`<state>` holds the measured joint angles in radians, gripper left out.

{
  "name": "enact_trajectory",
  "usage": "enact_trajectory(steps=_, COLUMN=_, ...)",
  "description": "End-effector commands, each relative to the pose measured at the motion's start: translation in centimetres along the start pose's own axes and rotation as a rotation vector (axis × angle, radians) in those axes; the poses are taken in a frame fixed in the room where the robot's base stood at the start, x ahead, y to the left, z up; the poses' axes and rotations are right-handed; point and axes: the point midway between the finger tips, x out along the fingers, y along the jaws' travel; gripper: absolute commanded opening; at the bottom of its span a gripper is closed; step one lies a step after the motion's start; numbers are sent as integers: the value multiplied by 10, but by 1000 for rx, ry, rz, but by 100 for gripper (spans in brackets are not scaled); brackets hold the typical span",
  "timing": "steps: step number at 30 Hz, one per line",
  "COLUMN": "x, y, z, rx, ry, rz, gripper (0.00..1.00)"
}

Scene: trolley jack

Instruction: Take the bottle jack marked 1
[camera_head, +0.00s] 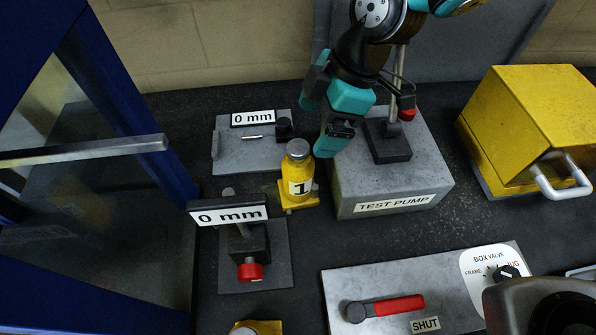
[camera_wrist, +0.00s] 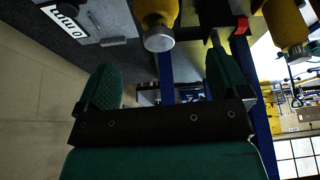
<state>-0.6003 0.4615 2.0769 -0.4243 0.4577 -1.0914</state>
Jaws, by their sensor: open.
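The yellow bottle jack marked 1 (camera_head: 299,187) stands upright on the dark bench top, with a grey cap on top. My gripper (camera_head: 322,115) is open and empty, above and just to the right of the jack's cap in the head view. In the wrist view, a yellow jack body with a grey cap (camera_wrist: 159,38) shows beyond the gap between the two green fingers of my gripper (camera_wrist: 163,85). Its number is not visible there, and the fingers look apart from it.
A grey TEST PUMP block (camera_head: 390,182) stands close right of the jack. A 0 mm gauge sign (camera_head: 228,214) stands front left, and a plate with another 0 mm label (camera_head: 252,118) lies behind. A blue frame (camera_head: 130,110) rises left. A yellow box (camera_head: 530,120) stands right.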

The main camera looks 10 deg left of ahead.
Motion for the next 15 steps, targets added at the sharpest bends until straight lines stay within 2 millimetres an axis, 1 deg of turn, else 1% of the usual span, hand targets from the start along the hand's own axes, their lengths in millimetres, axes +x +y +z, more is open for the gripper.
enact_trajectory(steps=1, x=10, y=-1, z=-1, rx=0, ry=-2, rz=-7, gripper=93)
enact_trajectory(steps=3, x=24, y=-2, z=-1, rx=1, ry=-2, rz=-7, gripper=93)
enact_trajectory(steps=6, x=38, y=-1, z=-1, rx=0, ry=-1, rz=-4, gripper=93)
enact_trajectory(steps=14, x=56, y=0, z=-1, rx=2, ry=-1, rz=-3, gripper=93)
enact_trajectory(steps=15, x=60, y=0, z=-2, rx=2, ry=-2, rz=-5, gripper=93)
